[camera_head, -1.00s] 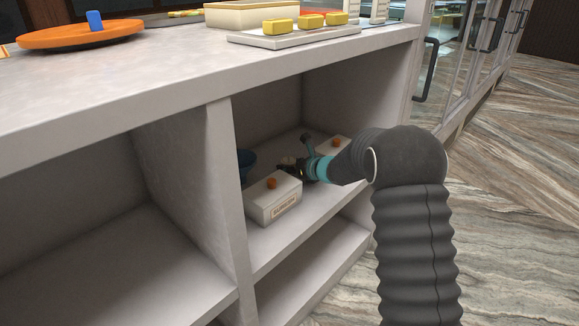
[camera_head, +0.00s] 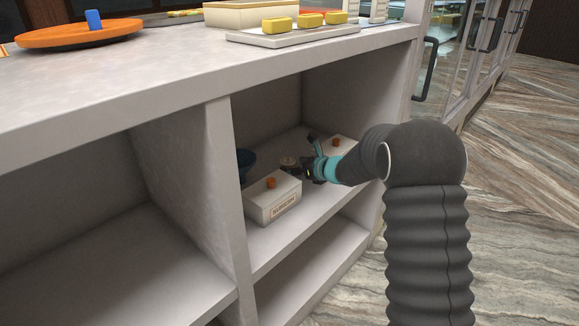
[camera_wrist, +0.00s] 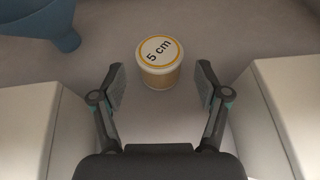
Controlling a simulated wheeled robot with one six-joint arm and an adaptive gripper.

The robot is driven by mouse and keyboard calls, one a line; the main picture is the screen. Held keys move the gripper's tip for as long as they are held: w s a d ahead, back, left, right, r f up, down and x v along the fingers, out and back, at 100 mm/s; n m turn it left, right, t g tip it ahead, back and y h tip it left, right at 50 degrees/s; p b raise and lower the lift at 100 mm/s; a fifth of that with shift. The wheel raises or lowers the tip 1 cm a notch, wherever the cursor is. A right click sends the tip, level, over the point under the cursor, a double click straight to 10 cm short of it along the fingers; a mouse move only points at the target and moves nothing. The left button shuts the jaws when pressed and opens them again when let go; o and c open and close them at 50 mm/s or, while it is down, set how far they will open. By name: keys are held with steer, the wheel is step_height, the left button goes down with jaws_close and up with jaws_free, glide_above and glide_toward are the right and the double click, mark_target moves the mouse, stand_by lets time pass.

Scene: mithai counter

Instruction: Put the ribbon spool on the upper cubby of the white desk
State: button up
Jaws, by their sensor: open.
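The ribbon spool (camera_wrist: 159,62) stands upright on the cubby shelf in the wrist view, with "5 cm" on its white top and a yellow band. It is small in the head view (camera_head: 289,163). My gripper (camera_wrist: 160,80) is open, its two fingers apart on either side of the near space, with the spool just beyond the fingertips. In the head view my gripper (camera_head: 300,168) reaches into the upper cubby of the white desk (camera_head: 345,85).
A labelled white box with an orange knob (camera_head: 272,202) stands left of my gripper, and another white box (camera_head: 338,143) stands right. A blue funnel-like object (camera_wrist: 67,40) is behind to the left. A cubby divider (camera_head: 224,190) stands left. A lower shelf (camera_head: 310,275) is empty.

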steer(key=v, duration=0.8)
steer(key=shift+s+d+r, duration=0.15)
steer(key=shift+s+d, duration=0.1)
steer(key=shift+s, duration=0.05)
steer(key=shift+r, duration=0.15)
steer(key=s+d+r+m+t+h, duration=0.4)
steer(key=d+r+m+h, duration=0.2)
steer(key=d+r+m, duration=0.55)
steer(key=s+d+r+m+h, duration=0.2)
steer(key=s+d+m+h, duration=0.2)
steer(key=s+m, duration=0.7)
steer(key=s+f+m+g, duration=0.3)
steer(key=s+m, duration=0.8)
steer(key=s, duration=0.2)
steer(key=s+f+m+g, duration=0.4)
steer(key=s+m, duration=0.8)
steer(key=s, duration=0.2)
steer(key=shift+s+a+g, duration=0.3)
steer(key=shift+s+a, duration=0.05)
steer(key=shift+a, duration=0.05)
